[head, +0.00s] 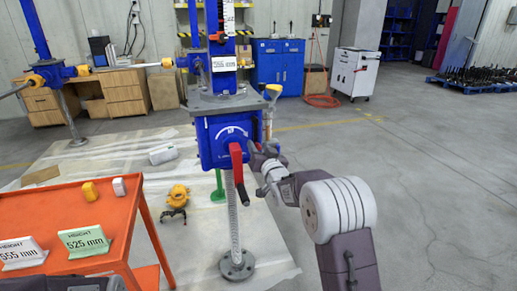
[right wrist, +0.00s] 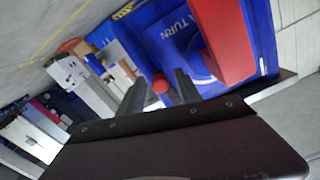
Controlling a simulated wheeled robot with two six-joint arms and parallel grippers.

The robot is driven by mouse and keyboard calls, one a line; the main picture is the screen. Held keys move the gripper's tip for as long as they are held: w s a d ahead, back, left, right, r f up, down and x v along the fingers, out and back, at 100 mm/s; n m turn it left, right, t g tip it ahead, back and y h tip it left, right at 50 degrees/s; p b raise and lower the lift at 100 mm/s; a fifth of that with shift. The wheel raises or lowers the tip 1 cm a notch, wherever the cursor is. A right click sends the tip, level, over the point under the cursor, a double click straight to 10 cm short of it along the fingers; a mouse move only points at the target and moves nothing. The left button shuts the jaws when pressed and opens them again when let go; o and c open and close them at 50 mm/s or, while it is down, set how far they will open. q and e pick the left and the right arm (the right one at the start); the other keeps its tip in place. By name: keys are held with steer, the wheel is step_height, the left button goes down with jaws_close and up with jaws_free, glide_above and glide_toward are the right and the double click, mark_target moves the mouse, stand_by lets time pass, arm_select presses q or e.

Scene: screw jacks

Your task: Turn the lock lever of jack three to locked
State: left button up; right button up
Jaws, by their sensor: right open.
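The nearest jack has a blue gearbox (head: 222,140) with a white curved dial mark on its face and a red lever (head: 238,165) hanging down, its lower end tilted slightly right. No jack number is readable. My right gripper (head: 258,157) is open, just right of the lever at the gearbox's right side. In the right wrist view, the red lever (right wrist: 222,40) is large and close, to the right of the two fingers (right wrist: 158,92). A small round red knob (right wrist: 160,83) shows between the fingertips; contact cannot be told.
An orange table (head: 75,215) with height signs and small blocks stands at the left. A yellow clamp-like item (head: 177,197) lies on the floor sheet. The jack's screw (head: 234,215) runs down to a round floor plate. Another blue jack (head: 50,72) stands behind left. The right floor is open.

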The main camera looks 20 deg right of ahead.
steer(key=shift+w, duration=0.15)
jaws_close()
stand_by(1.4)
